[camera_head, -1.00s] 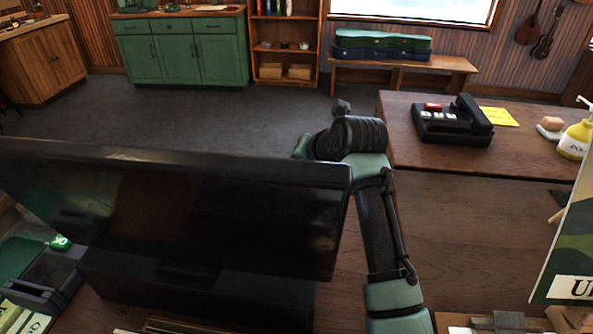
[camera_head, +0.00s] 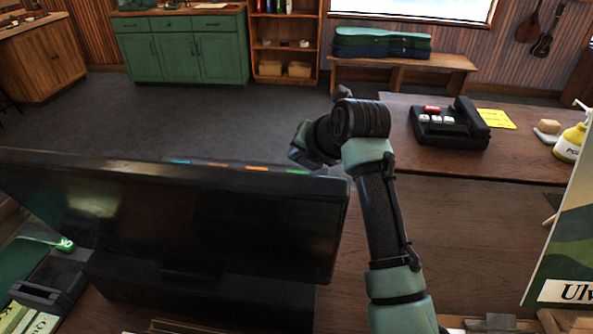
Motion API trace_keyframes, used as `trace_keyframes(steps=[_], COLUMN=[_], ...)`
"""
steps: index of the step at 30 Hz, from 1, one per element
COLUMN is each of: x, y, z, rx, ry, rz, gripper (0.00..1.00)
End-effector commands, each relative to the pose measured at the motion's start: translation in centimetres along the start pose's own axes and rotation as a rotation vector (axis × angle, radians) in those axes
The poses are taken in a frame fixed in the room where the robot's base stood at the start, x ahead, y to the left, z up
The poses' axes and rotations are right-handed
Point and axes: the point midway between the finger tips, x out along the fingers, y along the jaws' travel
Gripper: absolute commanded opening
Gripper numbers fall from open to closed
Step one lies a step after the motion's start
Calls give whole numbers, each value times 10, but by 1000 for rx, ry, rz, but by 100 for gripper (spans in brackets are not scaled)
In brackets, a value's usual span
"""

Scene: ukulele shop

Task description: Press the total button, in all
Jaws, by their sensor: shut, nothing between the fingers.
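No button marked total can be read in this view. A large dark screen-like panel (camera_head: 200,225) stands in the left foreground. A thin strip with blue, orange and green patches (camera_head: 256,167) shows just above its top edge; I cannot tell what these patches are. A black desk device (camera_head: 448,128) with one red key, several white keys and a raised part on its right sits on the counter at the right. My arm rises from the bottom, right of the panel, and bends left near the panel's top right corner. My gripper is not visible; the panel may hide it.
The wooden counter (camera_head: 455,215) is fairly clear right of my arm. A yellow note (camera_head: 496,118), a sponge-like block (camera_head: 547,127) and a yellow pump bottle (camera_head: 569,148) are near the device.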

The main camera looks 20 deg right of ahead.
Motion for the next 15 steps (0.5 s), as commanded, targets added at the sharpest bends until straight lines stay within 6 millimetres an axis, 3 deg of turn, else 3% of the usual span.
trace_keyframes(steps=[6,15], x=[-18,-20], y=[14,15], z=[13,15], rx=[-1,0], ry=[-1,0], rz=[1,1], gripper=[0,0])
